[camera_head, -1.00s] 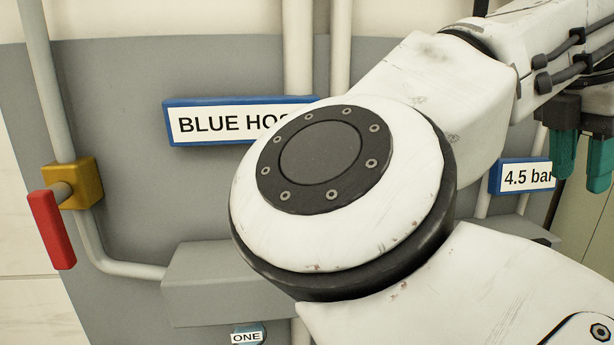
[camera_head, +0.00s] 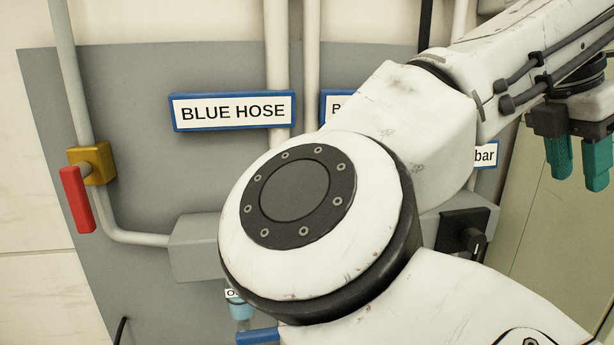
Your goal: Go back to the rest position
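My gripper (camera_head: 578,165) is at the right edge of the view, with two teal fingers pointing down. A gap shows between the fingertips, and nothing is seen between them. My white arm fills the middle and right of the view and hides part of the wall panel. The gripper hangs in front of the pale surface to the right of the panel, apart from anything I can see.
A grey panel (camera_head: 150,75) carries a "BLUE HOSE" sign (camera_head: 233,111), a red-handled valve (camera_head: 77,199), pipes and a grey box (camera_head: 195,247). A black knob (camera_head: 475,243) and a partly hidden "bar" sign (camera_head: 486,155) are behind my arm.

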